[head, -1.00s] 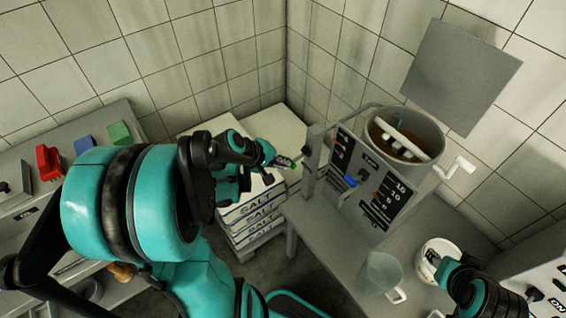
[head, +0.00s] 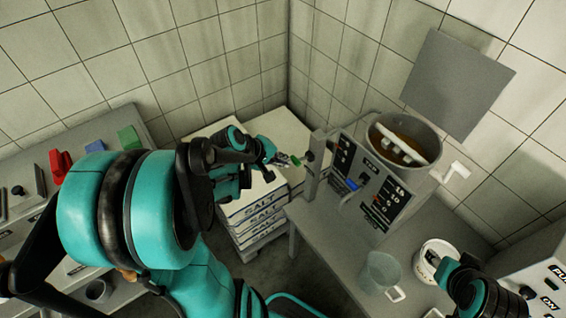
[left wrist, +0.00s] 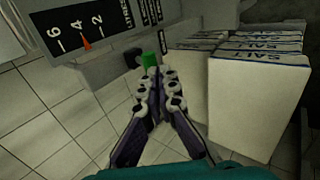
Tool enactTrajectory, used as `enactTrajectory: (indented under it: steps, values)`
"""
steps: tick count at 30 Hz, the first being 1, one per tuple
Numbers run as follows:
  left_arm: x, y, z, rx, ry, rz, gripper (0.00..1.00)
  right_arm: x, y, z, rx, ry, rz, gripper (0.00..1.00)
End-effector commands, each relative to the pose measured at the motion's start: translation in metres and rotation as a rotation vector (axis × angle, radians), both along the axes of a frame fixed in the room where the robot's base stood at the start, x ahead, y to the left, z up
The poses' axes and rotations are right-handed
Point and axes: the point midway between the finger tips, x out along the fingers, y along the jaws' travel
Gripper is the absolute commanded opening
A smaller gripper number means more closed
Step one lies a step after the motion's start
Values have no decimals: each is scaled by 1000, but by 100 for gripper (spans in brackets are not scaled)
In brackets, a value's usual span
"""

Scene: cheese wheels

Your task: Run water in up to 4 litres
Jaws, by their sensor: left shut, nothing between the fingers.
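The machine's grey panel (head: 372,188) carries dark scales and stands on a grey table. Its round pot (head: 435,150) holds brownish contents and a pale paddle bar. In the left wrist view a black scale (left wrist: 72,30) reads 6, 4, 2, with an orange pointer (left wrist: 86,43) near the 4. My left gripper (head: 284,160) is shut and empty, left of the machine. In the left wrist view its fingertips (left wrist: 153,72) are just in front of a small green block (left wrist: 149,59); contact cannot be told. My right gripper (head: 440,265) is at a white bucket (head: 424,275); its fingers are unclear.
Stacked salt sacks (head: 255,212) stand beneath and beside my left gripper. A clear jug (head: 380,272) stands on the table before the machine. A crank handle (head: 457,170) sticks out right of the pot. A left counter holds red, blue and green items.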

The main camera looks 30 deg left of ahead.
Motion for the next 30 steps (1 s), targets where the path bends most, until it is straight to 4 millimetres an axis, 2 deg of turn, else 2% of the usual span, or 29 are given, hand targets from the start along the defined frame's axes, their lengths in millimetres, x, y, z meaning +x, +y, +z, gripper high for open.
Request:
enactTrajectory:
  steps: [1,9,13,19,30]
  values:
    - [2,-1,17,0,0,-2,0,0,0,15,0,0,0,40]
    - [-26,11,65,-1,0,2,0,0,0,33,0,0,0,40]
    - [-35,16,82,0,0,1,0,0,0,39,0,0,0,40]
    - [-42,18,94,-1,0,-1,0,0,0,43,0,0,0,40]
    - [-43,18,95,0,0,-1,0,0,0,42,0,0,0,40]
